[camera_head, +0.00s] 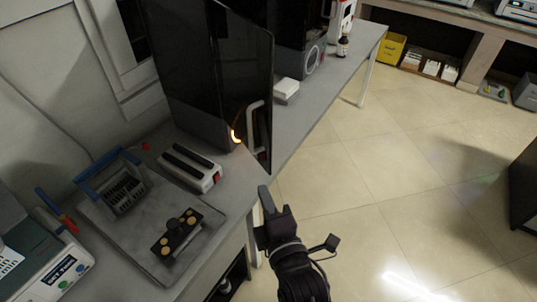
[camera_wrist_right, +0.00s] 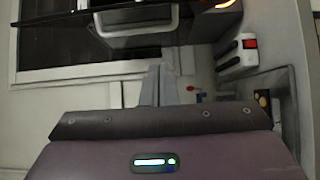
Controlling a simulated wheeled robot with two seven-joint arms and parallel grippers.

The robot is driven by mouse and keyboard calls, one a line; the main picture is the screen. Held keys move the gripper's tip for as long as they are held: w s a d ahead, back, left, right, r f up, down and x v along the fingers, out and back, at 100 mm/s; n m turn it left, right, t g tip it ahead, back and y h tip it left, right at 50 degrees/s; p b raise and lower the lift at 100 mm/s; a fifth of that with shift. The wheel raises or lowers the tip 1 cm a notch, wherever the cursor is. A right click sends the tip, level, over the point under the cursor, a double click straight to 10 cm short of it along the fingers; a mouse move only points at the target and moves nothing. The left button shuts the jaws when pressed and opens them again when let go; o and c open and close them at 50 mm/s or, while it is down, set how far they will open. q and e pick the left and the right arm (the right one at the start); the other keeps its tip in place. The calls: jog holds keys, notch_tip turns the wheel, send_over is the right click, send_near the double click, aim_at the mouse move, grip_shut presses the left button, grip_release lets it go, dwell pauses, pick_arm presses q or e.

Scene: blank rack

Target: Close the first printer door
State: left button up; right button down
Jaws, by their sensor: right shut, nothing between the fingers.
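The first printer (camera_head: 190,75) is a tall dark machine on the grey bench. Its glossy black door (camera_head: 238,70) stands open, swung out across the bench toward the front edge. A pale, bracket-shaped handle (camera_head: 252,125) is on the door. My right gripper (camera_head: 266,196) is below and in front of the door, apart from it, over the bench's front edge. Its fingers are together and empty. In the right wrist view the shut fingers (camera_wrist_right: 159,86) point toward the handle (camera_wrist_right: 137,22), which shows at the top. My left gripper is out of view.
A white-and-black block (camera_head: 187,166) and a grey tray (camera_head: 140,235) with a blue-handled rack lie on the bench at left. A second dark printer (camera_head: 300,35), a white box (camera_head: 285,90) and a brown bottle (camera_head: 343,46) stand farther back.

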aim_at(268, 155)
jog(key=w+p, duration=0.1)
jog(key=w, duration=0.3)
jog(key=w+p, duration=0.2)
jog(key=w, duration=0.1)
jog(key=w+d+p, duration=0.1)
jog(key=w, duration=0.3)
jog(key=shift+w+d+p, duration=0.1)
jog(key=shift+w+p, duration=0.2)
jog(key=shift+w, duration=0.05)
